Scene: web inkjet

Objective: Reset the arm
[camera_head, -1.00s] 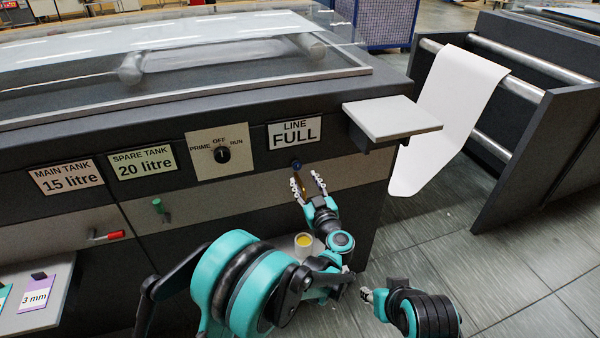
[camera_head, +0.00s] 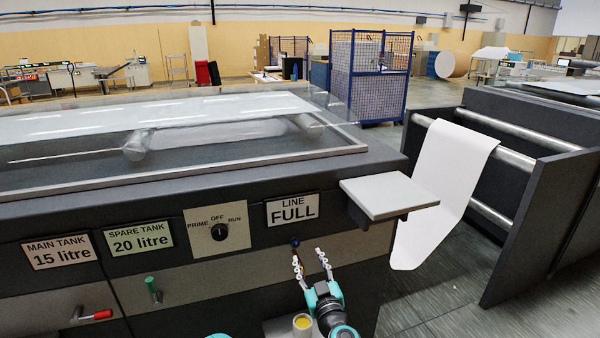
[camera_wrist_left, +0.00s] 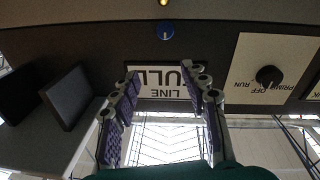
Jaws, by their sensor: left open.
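My left gripper (camera_head: 307,252) is open and empty in front of the machine's front panel, below the LINE FULL label (camera_head: 292,210). A small blue knob (camera_head: 295,242) sits on the panel close to its fingertips. In the left wrist view, which is upside down, the open fingers (camera_wrist_left: 160,74) overlap the label (camera_wrist_left: 165,84), and the blue knob (camera_wrist_left: 165,32) lies beyond the tips, apart from them. My left forearm leaves at the bottom edge of the head view. My right gripper is not in view.
A grey shelf (camera_head: 388,197) juts out at the panel's right corner. A rotary selector (camera_head: 219,232), green lever (camera_head: 152,289) and red-handled valve (camera_head: 96,315) are on the front. A cup with yellow contents (camera_head: 302,322) stands beside my forearm.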

